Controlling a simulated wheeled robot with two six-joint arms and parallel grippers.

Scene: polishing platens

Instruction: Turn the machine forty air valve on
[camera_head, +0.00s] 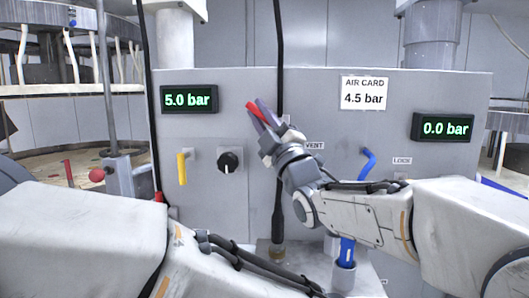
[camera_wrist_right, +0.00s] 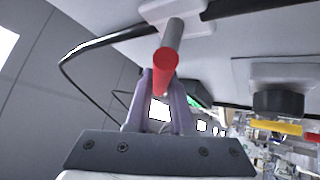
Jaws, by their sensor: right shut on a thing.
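A grey panel (camera_head: 235,90) carries several handles. My right gripper (camera_head: 266,118) is shut on the red handle (camera_head: 254,107), left of the VENT label (camera_head: 314,145). In the right wrist view the red end of this handle (camera_wrist_right: 166,63) sits at the tips of the fingers (camera_wrist_right: 163,98), on a grey stem. A yellow handle (camera_head: 182,169) hangs straight down at the left, beside a black knob (camera_head: 230,161). A blue handle (camera_head: 368,160) is near the LOCK label (camera_head: 402,161). No label reading forty is legible. My left gripper is out of view.
The left display (camera_head: 189,99) reads 5.0 bar and the right display (camera_head: 443,128) 0.0 bar. The air card (camera_head: 364,93) reads 4.5 bar. A black hose (camera_head: 279,60) runs down the panel behind my right gripper. My left arm fills the lower left.

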